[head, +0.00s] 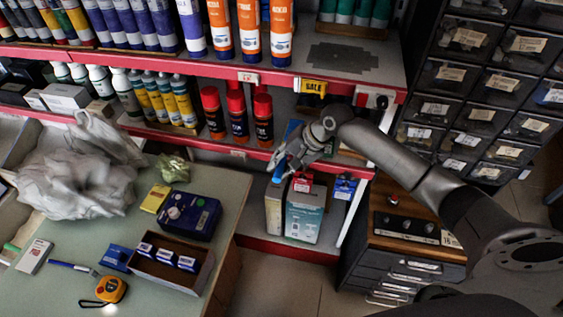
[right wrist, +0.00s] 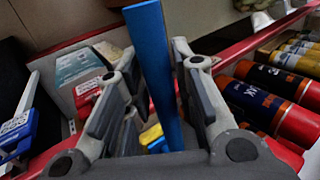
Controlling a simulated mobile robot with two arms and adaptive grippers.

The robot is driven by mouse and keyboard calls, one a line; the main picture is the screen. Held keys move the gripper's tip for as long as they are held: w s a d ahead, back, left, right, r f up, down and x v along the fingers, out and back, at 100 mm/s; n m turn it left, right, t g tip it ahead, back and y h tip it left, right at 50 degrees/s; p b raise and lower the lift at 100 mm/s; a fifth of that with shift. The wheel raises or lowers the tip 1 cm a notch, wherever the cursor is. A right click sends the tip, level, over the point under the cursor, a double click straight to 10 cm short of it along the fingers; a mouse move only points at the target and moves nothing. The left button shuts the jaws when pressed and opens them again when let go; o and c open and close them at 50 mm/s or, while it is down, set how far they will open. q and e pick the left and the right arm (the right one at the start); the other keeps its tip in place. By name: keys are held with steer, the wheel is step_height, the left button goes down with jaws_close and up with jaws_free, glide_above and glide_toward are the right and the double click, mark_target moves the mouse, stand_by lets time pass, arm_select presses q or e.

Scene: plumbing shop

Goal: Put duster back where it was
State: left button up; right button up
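My right gripper (head: 303,148) reaches in from the right, in front of the red-edged shelf. In the right wrist view the fingers of this gripper (right wrist: 160,85) stand on both sides of a long, flat blue bar and close on it. This bar appears to be the handle of the duster (right wrist: 152,50). In the head view a bit of blue shows just below the fingers, and the rest of the duster is hidden by the gripper or too small to make out. My left gripper is not in view.
Boxes (head: 304,215) stand on the low shelf under the gripper. Red-capped spray cans (head: 263,120) stand close on its left. A drawer cabinet (head: 400,255) is at the right. The green-topped table (head: 235,190) at left holds a plastic bag (head: 75,180) and tools.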

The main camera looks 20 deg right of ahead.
steer(key=shift+o, duration=0.9)
steer(key=shift+r, duration=0.1)
steer(key=v, duration=1.2)
steer(key=shift+b, duration=0.45)
